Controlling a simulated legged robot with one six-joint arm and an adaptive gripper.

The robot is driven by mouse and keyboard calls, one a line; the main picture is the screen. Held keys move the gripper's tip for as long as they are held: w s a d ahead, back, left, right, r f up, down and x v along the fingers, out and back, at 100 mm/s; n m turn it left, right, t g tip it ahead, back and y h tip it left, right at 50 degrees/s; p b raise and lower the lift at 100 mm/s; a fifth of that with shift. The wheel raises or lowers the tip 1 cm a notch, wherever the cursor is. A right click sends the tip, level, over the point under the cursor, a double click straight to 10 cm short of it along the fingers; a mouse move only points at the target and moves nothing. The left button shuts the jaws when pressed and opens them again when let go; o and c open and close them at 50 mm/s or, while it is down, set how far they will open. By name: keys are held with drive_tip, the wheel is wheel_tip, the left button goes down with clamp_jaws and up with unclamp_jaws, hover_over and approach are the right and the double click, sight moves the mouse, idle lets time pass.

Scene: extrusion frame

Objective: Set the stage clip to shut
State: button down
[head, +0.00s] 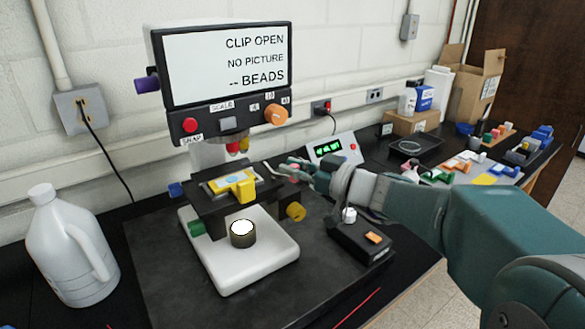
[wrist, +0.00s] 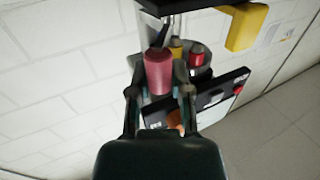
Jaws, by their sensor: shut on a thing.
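The dark microscope stage (head: 213,203) carries a slide with a yellow label (head: 217,184). A thin metal clip lever (head: 272,168) sticks out from the stage's right side towards my gripper (head: 291,172). In the wrist view a pink knob (wrist: 158,72) stands between the two fingers of my gripper (wrist: 160,92), which are shut on it. It looks like the end of the clip lever; the fingers mostly hide it in the head view. The screen (head: 226,66) reads "CLIP OPEN", "NO PICTURE" and "-- BEADS".
Red and yellow objectives (head: 238,145) hang just above the stage. A yellow block (head: 244,187) is at its front and a yellow knob (head: 295,212) at its right. A black box (head: 361,240) sits below my wrist. A white jug (head: 68,250) stands at left.

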drive_tip(key=n+g+y, duration=0.1)
drive_tip(key=g, duration=0.1)
drive_tip(key=w+n+g, duration=0.1)
drive_tip(key=n+g, duration=0.1)
drive_tip(key=g, duration=0.1)
drive_tip(key=w+n+g+y, duration=0.1)
drive_tip(key=n+g, duration=0.1)
drive_tip(key=shift+w+d+g+y, duration=0.1)
drive_tip(key=shift+w+g+y, duration=0.05)
drive_tip(key=shift+g+y, duration=0.15)
drive_tip(key=n+g, duration=0.1)
drive_tip(key=g, duration=0.1)
drive_tip(key=w+n+g, duration=0.1)
drive_tip(key=n+g, duration=0.1)
drive_tip(key=g, duration=0.1)
drive_tip(key=shift+a, duration=0.2)
drive_tip(key=shift+w+a+n+g+h, duration=0.1)
drive_tip(key=shift+w+n+g+h, duration=0.2)
drive_tip(key=shift+n+g, duration=0.45)
drive_tip(key=shift+w+a+n+g+h, duration=0.1)
drive_tip(key=shift+n+g+h, duration=0.4)
drive_tip(key=shift+g, duration=0.45)
drive_tip(key=shift+n+g, duration=0.25)
drive_tip(key=shift+g, duration=0.05)
drive_tip(key=c, duration=0.5)
unclamp_jaws()
drive_tip(key=shift+c, duration=0.2)
